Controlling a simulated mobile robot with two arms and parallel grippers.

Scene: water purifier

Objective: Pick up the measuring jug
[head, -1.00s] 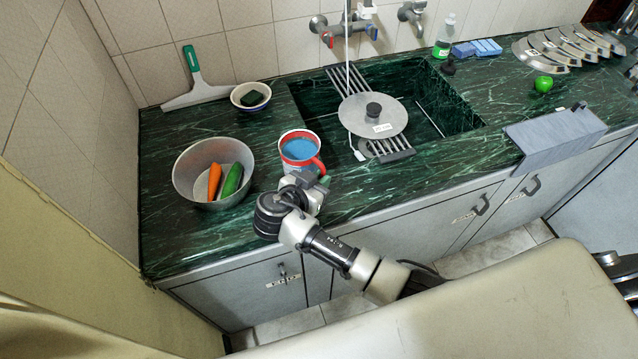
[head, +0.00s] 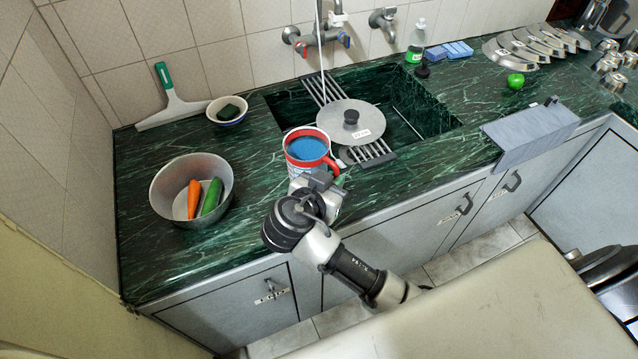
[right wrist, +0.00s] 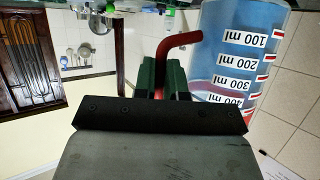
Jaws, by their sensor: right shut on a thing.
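The measuring jug (head: 308,147) has a red rim, a blue inside and a red handle. In the head view it is in front of the sink's left end, upright or nearly so, and appears raised above the counter. My right gripper (head: 327,181) is at its near side, shut on the handle. In the right wrist view the dark green fingers (right wrist: 165,79) close around the red handle (right wrist: 179,40), beside the jug's clear blue wall with ml marks (right wrist: 239,60). The jug's base is hidden by my gripper. My left gripper is not in view.
A metal bowl (head: 160,192) with a carrot (head: 194,198) and cucumber (head: 211,196) stands left. A small bowl (head: 228,119) and squeegee (head: 168,90) are behind. A lid (head: 335,120) lies on a rack over the sink (head: 420,100). A grey cloth (head: 530,135) hangs over the counter edge.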

